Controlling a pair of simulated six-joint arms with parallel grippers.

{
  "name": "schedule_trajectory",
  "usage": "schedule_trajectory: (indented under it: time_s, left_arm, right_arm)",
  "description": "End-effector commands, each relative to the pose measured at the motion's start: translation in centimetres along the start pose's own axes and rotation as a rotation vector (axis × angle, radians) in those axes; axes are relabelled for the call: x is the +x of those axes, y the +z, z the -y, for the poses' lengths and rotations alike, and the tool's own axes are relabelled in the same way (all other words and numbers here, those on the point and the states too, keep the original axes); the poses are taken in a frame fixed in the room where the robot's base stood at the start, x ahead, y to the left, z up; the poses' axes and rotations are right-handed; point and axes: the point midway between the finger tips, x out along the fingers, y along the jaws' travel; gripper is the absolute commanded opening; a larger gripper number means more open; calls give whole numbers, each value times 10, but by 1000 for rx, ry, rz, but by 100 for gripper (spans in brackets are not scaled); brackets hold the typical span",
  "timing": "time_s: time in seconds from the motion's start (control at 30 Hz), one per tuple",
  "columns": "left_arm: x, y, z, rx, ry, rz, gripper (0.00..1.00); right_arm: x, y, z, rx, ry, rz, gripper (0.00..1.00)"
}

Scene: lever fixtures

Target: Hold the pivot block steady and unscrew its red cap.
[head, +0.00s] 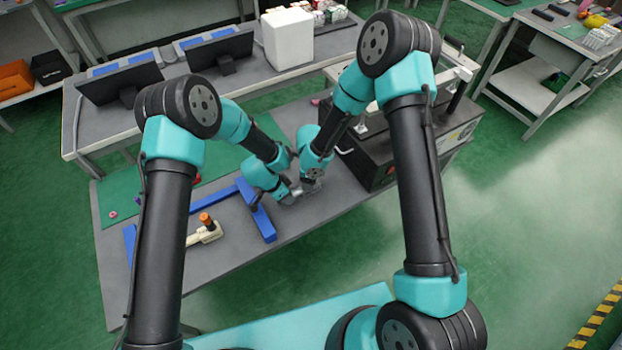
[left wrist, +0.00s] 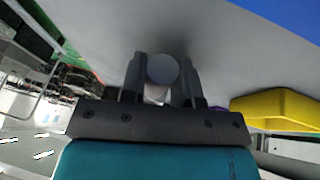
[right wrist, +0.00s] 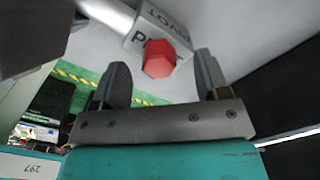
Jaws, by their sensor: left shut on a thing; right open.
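The pivot block (right wrist: 150,27), grey with dark lettering, shows at the top of the right wrist view. Its red hexagonal cap (right wrist: 160,58) faces my right gripper (right wrist: 158,80). A pale rod (right wrist: 108,12) runs from the block to the upper left. The right gripper is open, and the cap appears between and slightly beyond its fingers; no contact shows. My left gripper (left wrist: 163,75) is shut on a grey round-ended part (left wrist: 162,68), seemingly of the pivot block. In the head view, the left gripper (head: 287,192) and right gripper (head: 312,182) are close together, mostly hiding the block.
Blue bars (head: 262,222) and a cream fixture with an orange top (head: 206,232) lie left of the grippers. A large black box (head: 385,155) stands close on the right. A yellow bin (left wrist: 275,108) shows in the left wrist view. The table's front right is clear.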

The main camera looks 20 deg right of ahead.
Motion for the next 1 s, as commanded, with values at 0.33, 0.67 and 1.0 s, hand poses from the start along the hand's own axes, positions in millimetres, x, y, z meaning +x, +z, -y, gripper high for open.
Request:
schedule_trajectory:
  time_s: [0.33, 0.67, 1.0]
  left_arm:
    - [0, 0, 0, 0, 0, 0, 0]
    - [0, 0, 0, 0, 0, 0, 0]
    - [0, 0, 0, 0, 0, 0, 0]
  right_arm:
    - [-17, 0, 0, -1, -1, 1, 69]
    - [-21, 0, 0, 0, 1, 0, 69]
    - [-21, 0, -1, 150, 1, 0, 69]
